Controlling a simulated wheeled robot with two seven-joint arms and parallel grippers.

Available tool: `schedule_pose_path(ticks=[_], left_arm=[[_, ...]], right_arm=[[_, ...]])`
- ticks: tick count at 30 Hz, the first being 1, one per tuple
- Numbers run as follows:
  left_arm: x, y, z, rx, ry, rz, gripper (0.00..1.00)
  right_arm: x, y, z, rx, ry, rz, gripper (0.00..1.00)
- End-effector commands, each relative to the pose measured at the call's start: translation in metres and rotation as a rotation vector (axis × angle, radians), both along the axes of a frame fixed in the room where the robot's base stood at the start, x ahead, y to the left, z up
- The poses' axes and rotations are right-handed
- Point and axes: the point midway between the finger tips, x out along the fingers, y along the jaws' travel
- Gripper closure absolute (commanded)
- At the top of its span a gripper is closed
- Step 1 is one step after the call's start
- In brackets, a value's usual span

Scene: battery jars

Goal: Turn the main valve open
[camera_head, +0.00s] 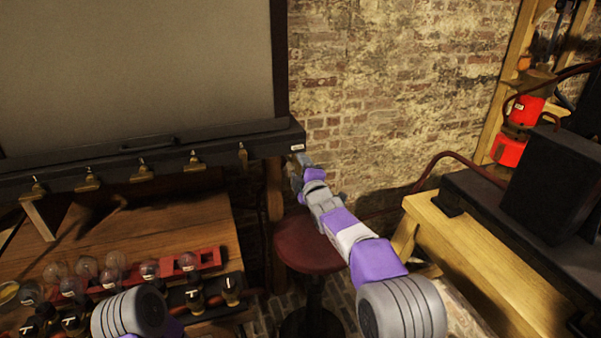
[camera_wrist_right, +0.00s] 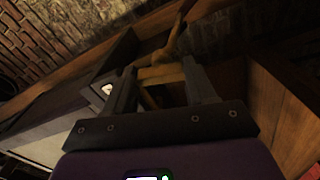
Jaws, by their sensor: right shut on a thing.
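My right gripper (camera_head: 298,168) is at the right end of a long black bar (camera_head: 225,131), just below a small white label. In the right wrist view, my right gripper (camera_wrist_right: 163,88) has its fingers closed on a tan, brass-like piece (camera_wrist_right: 160,73), which I take to be the main valve's handle. A brass-coloured stem (camera_wrist_right: 174,42) rises beyond it. The fingers and dim light hide much of the valve, so its angle is hard to tell. My left gripper is out of view; only part of my left arm shows at the bottom of the head view.
Several small brass taps (camera_head: 195,163) line the bar's front. Below, a wooden bench (camera_head: 190,225) bears glass bulbs and a red rack (camera_head: 208,258). A round red stool (camera_head: 308,245) stands under my right arm. A wooden stand (camera_head: 490,260) with a black box (camera_head: 555,185) is at the right.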

Motion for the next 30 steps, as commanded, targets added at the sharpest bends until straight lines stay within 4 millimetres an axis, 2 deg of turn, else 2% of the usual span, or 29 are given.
schedule_pose_path(ticks=[12, 30], left_arm=[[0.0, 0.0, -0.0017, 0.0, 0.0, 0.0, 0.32], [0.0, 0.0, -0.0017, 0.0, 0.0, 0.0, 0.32]], right_arm=[[0.0001, 0.0, 0.0003, -0.221, -0.072, 0.0, 0.75], [0.0, 0.0, 0.0003, -0.266, -0.087, 0.0, 0.75]])
